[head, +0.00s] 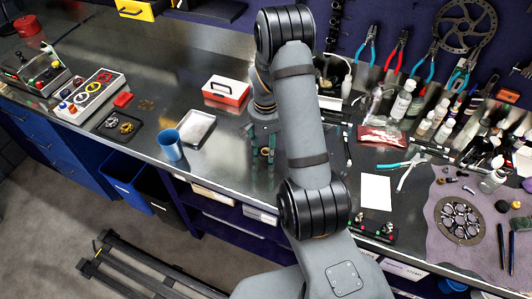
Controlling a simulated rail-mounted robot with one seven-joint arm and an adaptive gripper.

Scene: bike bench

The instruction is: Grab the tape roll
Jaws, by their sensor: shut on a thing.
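My gripper (263,163) points down over the metal workbench, just left of my large arm link in the head view. Its dark green fingers are closed around a small dark ring with a tan centre, which looks like the tape roll (267,152). The fingers hide part of the roll. I cannot tell whether the roll touches the bench.
A blue cup (171,146), a silver tray (194,127) and a red-and-white box (226,90) stand left of my gripper. The bench's front edge is close to my gripper.

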